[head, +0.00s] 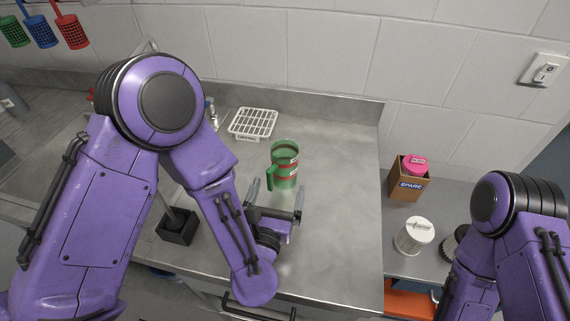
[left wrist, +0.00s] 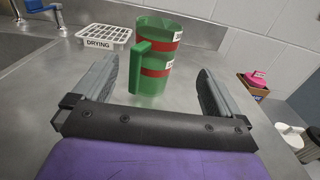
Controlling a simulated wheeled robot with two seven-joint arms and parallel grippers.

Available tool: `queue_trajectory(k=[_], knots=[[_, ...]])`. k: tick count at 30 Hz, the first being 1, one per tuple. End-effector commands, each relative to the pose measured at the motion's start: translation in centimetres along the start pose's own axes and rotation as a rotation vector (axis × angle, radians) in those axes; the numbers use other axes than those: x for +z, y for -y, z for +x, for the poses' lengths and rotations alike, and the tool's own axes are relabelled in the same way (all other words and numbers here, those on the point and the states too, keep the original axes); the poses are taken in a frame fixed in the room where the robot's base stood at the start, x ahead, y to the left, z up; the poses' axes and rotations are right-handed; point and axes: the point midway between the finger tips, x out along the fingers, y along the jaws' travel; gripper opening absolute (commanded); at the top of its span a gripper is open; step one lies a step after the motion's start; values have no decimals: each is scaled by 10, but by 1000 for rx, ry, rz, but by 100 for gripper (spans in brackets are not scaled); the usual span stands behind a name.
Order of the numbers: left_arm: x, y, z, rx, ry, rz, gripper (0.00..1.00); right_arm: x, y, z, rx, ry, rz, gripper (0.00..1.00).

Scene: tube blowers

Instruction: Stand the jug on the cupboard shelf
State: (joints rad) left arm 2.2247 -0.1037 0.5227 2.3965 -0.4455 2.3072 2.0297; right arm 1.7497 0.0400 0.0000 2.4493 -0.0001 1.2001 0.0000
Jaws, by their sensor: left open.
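The green jug (head: 286,168) with red bands and a side handle stands upright on the metal counter. My left gripper (head: 276,190) is open just in front of it, with its fingers pointing toward it. In the left wrist view the jug (left wrist: 155,60) shows between and just beyond the two open fingers (left wrist: 165,88), its handle to the left. I cannot tell whether the fingers touch it. My right gripper is out of the head view; only my right arm shows at the lower right. No cupboard shelf is recognisable in these views.
A white drying rack (head: 253,123) lies behind the jug to the left. A black square holder (head: 177,227) stands to the left on the counter (head: 340,200). On a lower surface at right are a cardboard box (head: 409,185) with a pink item and a white canister (head: 414,235).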

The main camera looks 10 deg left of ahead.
Motion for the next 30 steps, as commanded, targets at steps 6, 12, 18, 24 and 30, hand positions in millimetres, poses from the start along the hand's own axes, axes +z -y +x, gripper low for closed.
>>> queue_trajectory(k=[6, 12, 18, 24, 30], knots=[[4, 0, 34, -1, -1, 3, 99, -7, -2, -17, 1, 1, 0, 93], [8, -6, 67, 2, 0, 5, 99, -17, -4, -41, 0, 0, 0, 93], [1, -7, 88, 2, -3, 5, 99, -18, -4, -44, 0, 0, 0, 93], [0, -7, 88, 2, -2, 6, 93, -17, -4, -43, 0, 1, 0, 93], [0, -8, 87, 2, -3, 6, 38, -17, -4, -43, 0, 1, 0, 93]])
